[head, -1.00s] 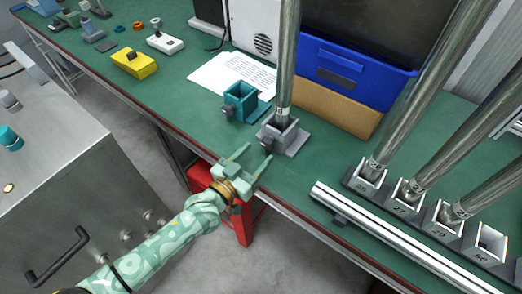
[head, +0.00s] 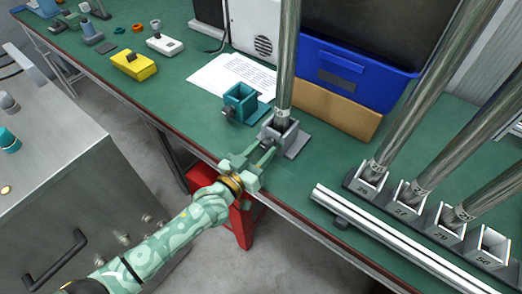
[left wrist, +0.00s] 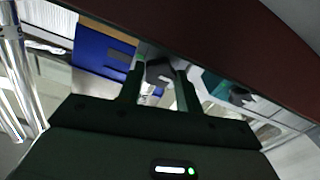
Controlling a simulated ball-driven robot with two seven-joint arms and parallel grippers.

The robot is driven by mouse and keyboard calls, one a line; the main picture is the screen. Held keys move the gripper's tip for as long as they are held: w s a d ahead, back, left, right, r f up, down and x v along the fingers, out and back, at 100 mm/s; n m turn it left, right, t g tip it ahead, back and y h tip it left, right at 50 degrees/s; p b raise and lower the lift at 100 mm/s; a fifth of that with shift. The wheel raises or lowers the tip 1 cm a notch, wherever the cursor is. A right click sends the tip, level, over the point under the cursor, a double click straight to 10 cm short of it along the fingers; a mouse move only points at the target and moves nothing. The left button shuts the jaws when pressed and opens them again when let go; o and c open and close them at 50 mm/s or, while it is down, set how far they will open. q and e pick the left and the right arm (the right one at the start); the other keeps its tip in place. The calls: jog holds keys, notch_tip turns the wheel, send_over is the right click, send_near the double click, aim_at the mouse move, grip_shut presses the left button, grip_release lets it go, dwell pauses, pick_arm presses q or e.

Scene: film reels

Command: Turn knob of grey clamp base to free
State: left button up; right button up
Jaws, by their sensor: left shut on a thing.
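The grey clamp base (head: 294,143) stands near the front edge of the green bench, with a tall metal tube (head: 288,60) upright in its square socket. My left gripper (head: 263,152) reaches over the bench edge at the front of this base. It is shut on the base's dark knob (left wrist: 160,72), which shows between the two fingers in the left wrist view. In the head view the fingers largely hide the knob. The knob's exact turn cannot be told. My right gripper is not in view.
A teal clamp base (head: 240,100) with its own knob stands close on the left. A blue bin (head: 352,75) stands behind. A rack (head: 404,213) with several sockets and leaning tubes and a metal rail (head: 380,238) lie right. A red stool (head: 242,225) stands below.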

pick_arm(q)
jog(key=o, duration=1)
jog(key=shift+s+a, duration=0.1)
jog(key=shift+s, duration=0.05)
jog(key=p+v, duration=0.4)
jog(key=v, duration=1.2)
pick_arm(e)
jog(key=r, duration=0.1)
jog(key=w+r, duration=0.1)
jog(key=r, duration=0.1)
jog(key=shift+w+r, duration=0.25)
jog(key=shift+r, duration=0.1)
